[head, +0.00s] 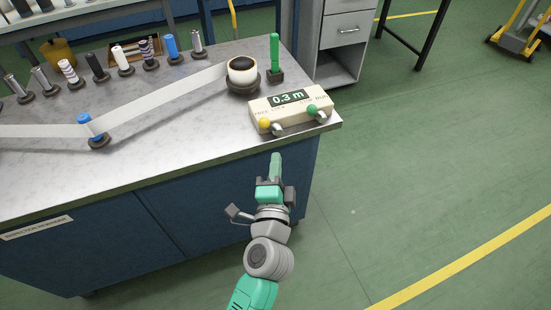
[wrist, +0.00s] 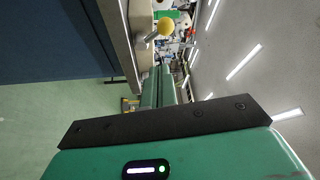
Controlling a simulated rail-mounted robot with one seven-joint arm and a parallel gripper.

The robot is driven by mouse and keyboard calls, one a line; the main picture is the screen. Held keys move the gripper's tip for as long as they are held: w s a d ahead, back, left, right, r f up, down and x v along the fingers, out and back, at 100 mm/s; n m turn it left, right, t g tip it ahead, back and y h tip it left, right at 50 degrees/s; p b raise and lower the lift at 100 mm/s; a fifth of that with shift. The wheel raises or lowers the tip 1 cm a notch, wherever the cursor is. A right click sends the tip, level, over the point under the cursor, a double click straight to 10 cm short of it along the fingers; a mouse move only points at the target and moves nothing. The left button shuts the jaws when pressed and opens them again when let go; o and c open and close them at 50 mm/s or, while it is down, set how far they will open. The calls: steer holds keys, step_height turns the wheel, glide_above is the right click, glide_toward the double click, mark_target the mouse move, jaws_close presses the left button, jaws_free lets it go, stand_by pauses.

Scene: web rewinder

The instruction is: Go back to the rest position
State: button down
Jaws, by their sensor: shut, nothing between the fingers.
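My gripper (head: 276,158) is in front of the bench's near edge in the head view, pointing toward the bench. Its green fingers are together, with nothing held. In the wrist view the fingers (wrist: 158,88) appear beyond the dark bar and green housing. A cream control box (head: 290,105) reading "0.3 m" sits on the bench just beyond the fingertips. It has a yellow knob (head: 265,123) and a green knob (head: 312,109). The yellow knob also shows in the wrist view (wrist: 165,26). The gripper looks apart from the box.
The bench (head: 170,145) carries a white web (head: 170,95) running past a blue roller (head: 85,119) to a roll (head: 242,76). A green post (head: 275,54) stands beside the roll. Several small rolls line the back. The floor (head: 410,160) to the right is clear.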

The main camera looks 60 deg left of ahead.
steer(key=shift+a, duration=0.1)
steer(key=shift+w, duration=0.1)
stand_by(0.4)
steer(key=w+d+r+n+t+h+p, duration=0.1)
steer(key=w+d+r+n+t+p, duration=0.15)
steer(key=d+r, duration=0.45)
steer(key=w+d+r+n+t+h+p, duration=0.1)
steer(key=w+d+r+p, duration=0.15)
steer(key=r, duration=0.95)
steer(key=w+d+r+n+t+h+p, duration=0.1)
steer(key=w+d+r+n+t+p, duration=0.15)
steer(key=d+r, duration=0.45)
steer(key=s+d+r+m+t+h+p, duration=0.1)
steer(key=s+d+r+t+h+p, duration=0.25)
steer(key=d+r, duration=0.5)
steer(key=s+d+r+t+h+p, duration=0.2)
steer(key=d+r+h, duration=0.3)
steer(key=r, duration=0.7)
steer(key=s+d+r+m+t+h+p, duration=0.1)
steer(key=s+d+r+t+h+p, duration=0.2)
steer(key=d+r, duration=0.55)
step_height(320, 180, up, 38)
steer(key=a+g+p, duration=0.1)
steer(key=a+p, duration=0.1)
steer(key=p, duration=3.4)
steer(key=shift+w+a+n, duration=0.15)
steer(key=shift+w+n, duration=0.2)
steer(key=shift+n, duration=0.05)
steer(key=shift+f+h, duration=0.15)
steer(key=shift+h, duration=0.1)
